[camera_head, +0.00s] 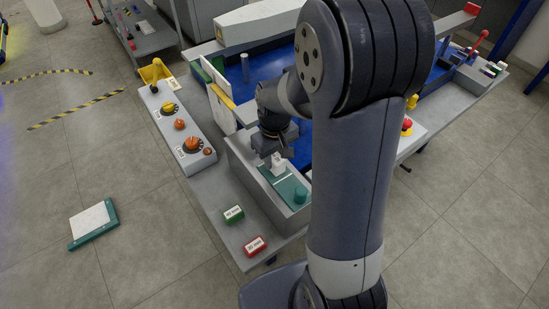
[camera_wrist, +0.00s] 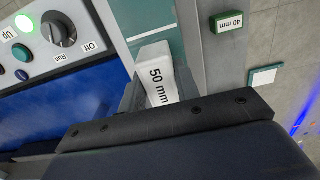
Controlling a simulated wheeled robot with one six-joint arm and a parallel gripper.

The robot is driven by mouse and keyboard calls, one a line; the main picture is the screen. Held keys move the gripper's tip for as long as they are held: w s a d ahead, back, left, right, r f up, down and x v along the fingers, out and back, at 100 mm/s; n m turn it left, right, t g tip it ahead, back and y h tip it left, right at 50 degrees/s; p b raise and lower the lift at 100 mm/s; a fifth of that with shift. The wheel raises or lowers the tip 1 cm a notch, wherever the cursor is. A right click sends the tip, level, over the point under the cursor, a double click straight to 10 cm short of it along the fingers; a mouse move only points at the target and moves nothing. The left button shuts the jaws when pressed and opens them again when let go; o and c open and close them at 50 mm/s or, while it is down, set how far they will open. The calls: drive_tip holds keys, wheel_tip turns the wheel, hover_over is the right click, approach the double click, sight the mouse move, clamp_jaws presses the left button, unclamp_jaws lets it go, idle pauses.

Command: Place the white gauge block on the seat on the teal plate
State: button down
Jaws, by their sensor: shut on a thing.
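The white gauge block, marked "50 mm" (camera_wrist: 160,78), is between the fingers of my gripper (camera_wrist: 160,92), which is shut on it. In the head view the block (camera_head: 277,159) shows as a small white piece below my gripper (camera_head: 275,152). I cannot tell whether the block touches the plate; the seat is not clearly seen.
A green block (camera_head: 233,214) and a red block (camera_head: 255,245) lie on the cart's near edge. A grey control box with knobs (camera_head: 180,125) stands left of the tray. A white-topped teal-edged board (camera_head: 93,223) lies on the floor.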

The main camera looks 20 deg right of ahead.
sight(275, 157)
drive_tip(key=shift+f, duration=0.35)
drive_tip(key=shift+f, duration=0.2)
drive_tip(key=c, duration=1.1)
unclamp_jaws()
drive_tip(key=shift+o, duration=0.2)
drive_tip(key=shift+r, duration=0.1)
wheel_tip(275, 157, up, 12)
drive_tip(key=shift+r, duration=0.1)
